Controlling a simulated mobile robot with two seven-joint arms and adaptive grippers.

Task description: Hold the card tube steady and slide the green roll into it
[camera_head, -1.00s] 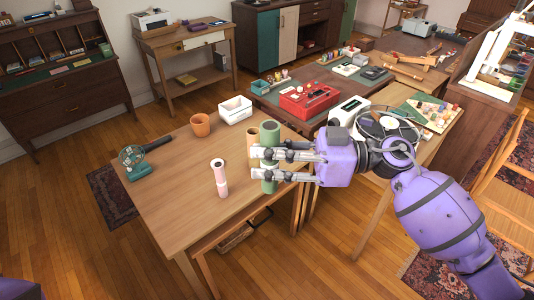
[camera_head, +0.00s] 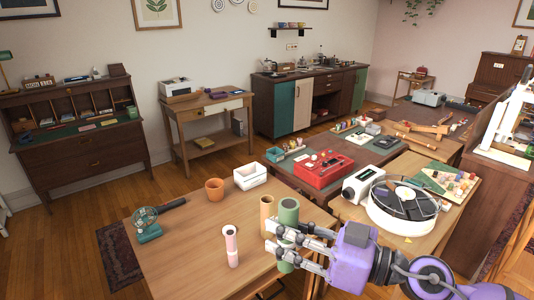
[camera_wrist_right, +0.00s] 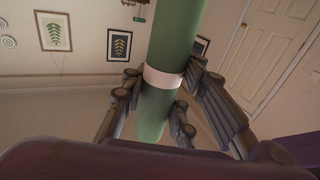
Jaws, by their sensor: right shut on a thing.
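The green roll (camera_head: 289,210) is upright in my right gripper (camera_head: 275,240), with the fingers closed around it. Its top end is open. In the right wrist view the green roll (camera_wrist_right: 177,35) has a pale band and runs between the fingers (camera_wrist_right: 155,100). Whether roll and tube touch I cannot tell. My left gripper is not in view.
A pink roll (camera_head: 231,246) stands on the table left of my right gripper. The table's front left is clear.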

